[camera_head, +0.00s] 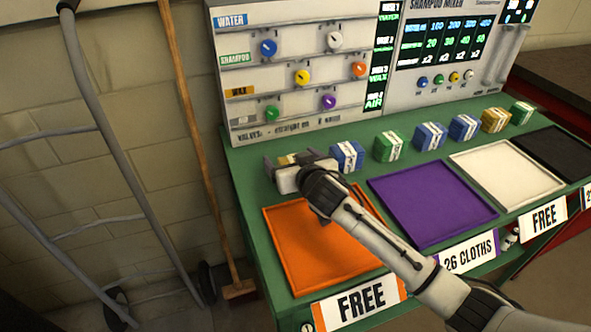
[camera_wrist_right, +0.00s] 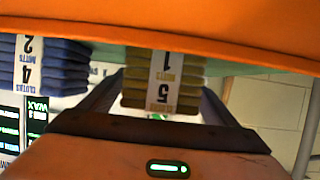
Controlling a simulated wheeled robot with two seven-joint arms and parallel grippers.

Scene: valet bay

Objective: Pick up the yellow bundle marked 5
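The yellow bundle marked 5 (camera_wrist_right: 162,78) hangs upside down in the right wrist view, with a white band around its stacked cloths. It lies between the two dark fingers of my right gripper (camera_wrist_right: 160,95), which look spread, with a narrow gap beside the bundle. In the head view my right gripper (camera_head: 299,165) is at the left end of the green table, behind the orange tray. It hides most of the yellow bundle there; only a bit (camera_head: 287,159) shows. My left gripper is not in view.
A blue bundle (camera_head: 347,156) stands close to the right of my gripper, then a green bundle (camera_head: 390,146) and several more in a row. Orange (camera_head: 300,265), purple (camera_head: 440,205) and white (camera_head: 505,175) trays lie in front. A valve panel (camera_head: 300,75) stands behind.

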